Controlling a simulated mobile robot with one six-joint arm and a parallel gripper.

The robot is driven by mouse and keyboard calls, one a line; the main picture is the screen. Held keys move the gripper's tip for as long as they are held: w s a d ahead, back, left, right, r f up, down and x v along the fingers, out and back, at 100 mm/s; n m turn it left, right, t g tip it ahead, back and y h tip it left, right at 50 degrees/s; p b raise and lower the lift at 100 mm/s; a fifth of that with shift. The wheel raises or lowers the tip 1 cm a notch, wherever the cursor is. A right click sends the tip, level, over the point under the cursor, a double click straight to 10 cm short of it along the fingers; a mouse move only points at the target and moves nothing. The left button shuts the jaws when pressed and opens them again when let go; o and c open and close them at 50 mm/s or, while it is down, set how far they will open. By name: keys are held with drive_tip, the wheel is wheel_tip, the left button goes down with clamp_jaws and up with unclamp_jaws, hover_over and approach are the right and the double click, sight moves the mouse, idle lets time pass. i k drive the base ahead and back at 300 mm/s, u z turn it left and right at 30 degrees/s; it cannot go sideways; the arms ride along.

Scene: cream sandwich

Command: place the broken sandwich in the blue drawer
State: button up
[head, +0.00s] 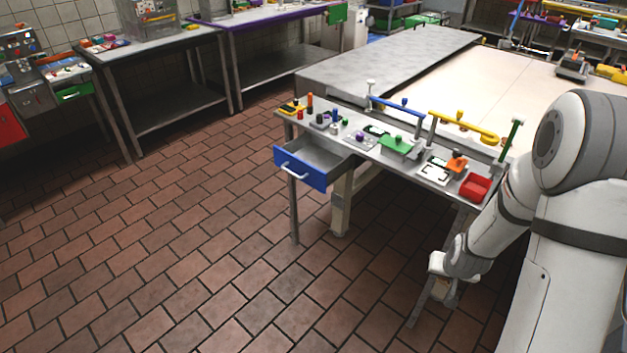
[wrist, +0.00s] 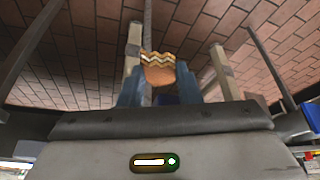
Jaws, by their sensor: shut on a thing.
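The broken sandwich (wrist: 159,73) shows in the wrist view as a tan piece with a zigzag edge. It sits between the blue fingers of my gripper (wrist: 160,88), which is shut on it. In the head view my gripper (head: 446,288) hangs low, beside the near right end of the workbench, and the sandwich cannot be made out there. The blue drawer (head: 302,172) is pulled open at the bench's left end, with a pale handle on its front. Its visible grey inside looks empty. My gripper is well to the right of the drawer and apart from it.
The bench top (head: 345,148) carries small tools, a green block (head: 397,141), a red block (head: 475,186) and raised blue and yellow bars. Bench legs stand near my gripper. The tiled floor (head: 190,250) to the left is clear. Other tables stand at the back.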

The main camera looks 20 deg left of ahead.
sight(319, 162)
drive_tip(key=z, duration=0.05)
drive_tip(key=k, duration=0.45)
drive_tip(key=u, duration=0.7)
drive_tip(key=i, duration=1.45)
drive_tip(key=z, duration=0.1)
